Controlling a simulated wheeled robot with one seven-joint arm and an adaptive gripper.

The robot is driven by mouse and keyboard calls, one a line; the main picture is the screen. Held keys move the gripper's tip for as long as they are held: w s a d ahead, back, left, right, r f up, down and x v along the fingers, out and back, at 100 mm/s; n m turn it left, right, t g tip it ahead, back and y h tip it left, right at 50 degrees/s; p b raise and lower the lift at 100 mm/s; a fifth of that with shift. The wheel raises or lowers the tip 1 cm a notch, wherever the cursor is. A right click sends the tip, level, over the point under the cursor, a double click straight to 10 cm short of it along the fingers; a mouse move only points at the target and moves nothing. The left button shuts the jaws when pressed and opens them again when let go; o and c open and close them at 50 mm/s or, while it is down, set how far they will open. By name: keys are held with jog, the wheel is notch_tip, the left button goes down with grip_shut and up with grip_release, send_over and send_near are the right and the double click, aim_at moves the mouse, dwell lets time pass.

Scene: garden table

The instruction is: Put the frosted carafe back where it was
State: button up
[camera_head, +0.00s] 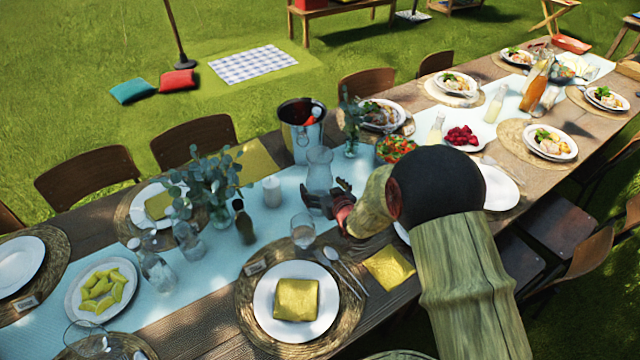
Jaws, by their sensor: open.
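A pale, translucent carafe (319,168), which looks like the frosted one, stands upright on the light blue runner (270,232) near the middle of the table. A metal ice bucket stands just behind it. My gripper (326,196) is open at the carafe's lower part, with its dark fingers spread at the near side. The carafe's base is partly hidden by the fingers, and I cannot tell whether they touch it. My forearm reaches in from the lower right and hides part of the table.
The ice bucket (302,130), a white candle (272,190), a small dark bottle (243,222) and a drinking glass (303,232) stand close by. A eucalyptus vase (210,190) is to the left. A small vase (351,125) and a salad bowl (396,149) are to the right.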

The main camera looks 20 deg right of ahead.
jog(key=p+v, duration=0.2)
jog(key=v, duration=0.8)
jog(key=s+d+r+m+g+h, duration=0.15)
jog(key=s+r, duration=0.25)
jog(key=r, duration=0.4)
jog(key=s+r+n+g+h, duration=0.15)
jog(key=s+r, duration=0.25)
jog(key=r, duration=0.5)
jog(key=s+a+r+g, duration=0.1)
jog(key=s+r+g, duration=0.1)
jog(key=s, duration=0.9)
jog(key=s+a+r+m+g+y, duration=0.1)
jog(key=s+r, duration=0.3)
jog(key=s, duration=0.6)
jog(key=shift+s+a+r+g, duration=0.4)
jog(key=shift+g, duration=0.5)
jog(key=shift+c, duration=0.3)
